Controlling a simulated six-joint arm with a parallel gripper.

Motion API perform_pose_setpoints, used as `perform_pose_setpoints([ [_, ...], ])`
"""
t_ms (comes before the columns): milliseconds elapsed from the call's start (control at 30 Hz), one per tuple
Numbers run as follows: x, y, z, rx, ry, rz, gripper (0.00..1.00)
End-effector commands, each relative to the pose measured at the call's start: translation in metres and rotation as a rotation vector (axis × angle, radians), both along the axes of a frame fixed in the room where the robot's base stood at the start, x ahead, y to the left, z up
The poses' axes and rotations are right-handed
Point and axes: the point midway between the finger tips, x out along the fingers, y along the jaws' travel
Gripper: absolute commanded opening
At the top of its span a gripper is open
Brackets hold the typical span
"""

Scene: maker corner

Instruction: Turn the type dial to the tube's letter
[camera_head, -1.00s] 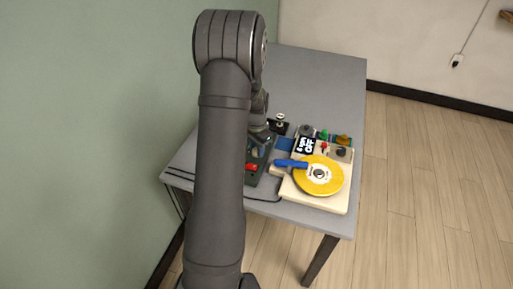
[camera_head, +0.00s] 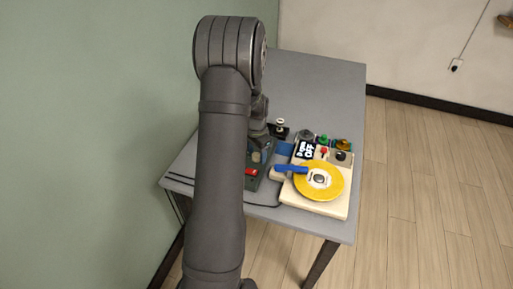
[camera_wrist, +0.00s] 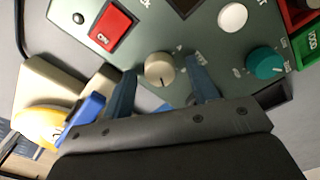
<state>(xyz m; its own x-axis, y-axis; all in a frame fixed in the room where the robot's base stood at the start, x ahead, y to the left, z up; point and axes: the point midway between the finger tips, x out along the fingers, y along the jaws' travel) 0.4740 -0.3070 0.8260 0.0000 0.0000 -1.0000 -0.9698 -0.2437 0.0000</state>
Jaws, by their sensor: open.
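The green tester panel (camera_wrist: 205,50) fills the upper part of the wrist view; in the head view the panel (camera_head: 262,178) is partly hidden behind my arm. A cream dial (camera_wrist: 159,69) with a dark pointer line sits on it, with small markings around it too blurred to read. A teal knob (camera_wrist: 265,63) is to its right. My gripper (camera_wrist: 160,80) is open, with one blue-grey finger on each side of the cream dial; I cannot tell whether either touches it. The tube and its letter cannot be made out.
A red rocker switch (camera_wrist: 110,27) and a white round button (camera_wrist: 233,16) are on the panel. A yellow disc (camera_head: 320,182) with a blue handle (camera_head: 290,169) lies on a cream board (camera_head: 335,208) to the right. The table's far end (camera_head: 315,85) is clear.

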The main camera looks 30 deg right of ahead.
Motion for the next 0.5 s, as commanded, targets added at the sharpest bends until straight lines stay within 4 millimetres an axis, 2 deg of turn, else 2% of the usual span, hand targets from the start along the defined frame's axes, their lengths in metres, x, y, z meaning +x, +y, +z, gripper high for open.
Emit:
perform_pose_setpoints([
  [167,0.001,0.000,0.018,-0.002,-0.003,0.000,0.54],
  [500,0.001,-0.001,0.099,-0.003,-0.005,0.000,0.54],
])
